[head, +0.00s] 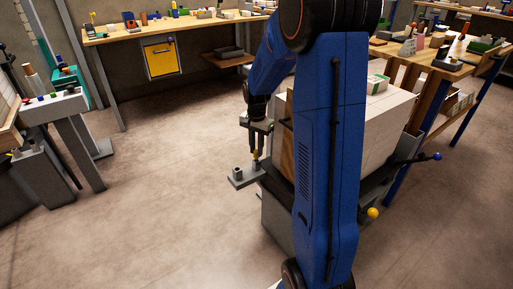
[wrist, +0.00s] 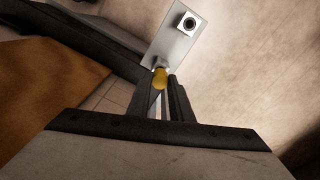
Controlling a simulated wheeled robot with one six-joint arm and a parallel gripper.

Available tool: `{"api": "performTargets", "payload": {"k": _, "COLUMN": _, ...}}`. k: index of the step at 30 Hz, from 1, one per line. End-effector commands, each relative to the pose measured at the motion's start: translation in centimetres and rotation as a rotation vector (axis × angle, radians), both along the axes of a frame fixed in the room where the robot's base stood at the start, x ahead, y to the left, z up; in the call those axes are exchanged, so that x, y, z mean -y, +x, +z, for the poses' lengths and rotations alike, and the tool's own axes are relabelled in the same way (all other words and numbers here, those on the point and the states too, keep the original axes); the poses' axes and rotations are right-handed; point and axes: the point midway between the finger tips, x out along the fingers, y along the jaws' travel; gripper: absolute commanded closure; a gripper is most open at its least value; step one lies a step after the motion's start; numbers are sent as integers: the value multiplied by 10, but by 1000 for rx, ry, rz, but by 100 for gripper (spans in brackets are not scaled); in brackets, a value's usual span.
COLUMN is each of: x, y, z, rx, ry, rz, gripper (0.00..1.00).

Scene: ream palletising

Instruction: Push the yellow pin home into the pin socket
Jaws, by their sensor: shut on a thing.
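My gripper (head: 258,147) points down and is shut on the yellow pin (head: 255,155) at the near left side of the boxed load. In the wrist view the pin's yellow head (wrist: 160,78) sits between the two fingertips. A grey metal plate (head: 245,181) juts out just below. A square block with a dark round hole (wrist: 188,24) stands near the plate's outer end. A pale metal part (wrist: 162,62) shows directly beyond the yellow head, at the plate's inner part. How deep the pin sits there is hidden.
A large pale load (head: 384,122) stands on a grey base behind my arm. A dark rail (wrist: 72,32) runs close beside the fingers in the wrist view. Workbenches (head: 180,24) with small items line the back.

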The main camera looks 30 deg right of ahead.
Motion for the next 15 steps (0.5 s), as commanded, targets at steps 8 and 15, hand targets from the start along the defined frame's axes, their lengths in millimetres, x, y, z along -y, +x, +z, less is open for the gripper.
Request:
{"api": "performTargets", "payload": {"k": 8, "x": 0, "y": 0, "z": -6, "rx": -1, "ry": 0, "rz": 0, "gripper": 100}}
{"api": "performTargets", "payload": {"k": 15, "x": 0, "y": 0, "z": -11, "rx": -1, "ry": 0, "rz": 0, "gripper": 100}}
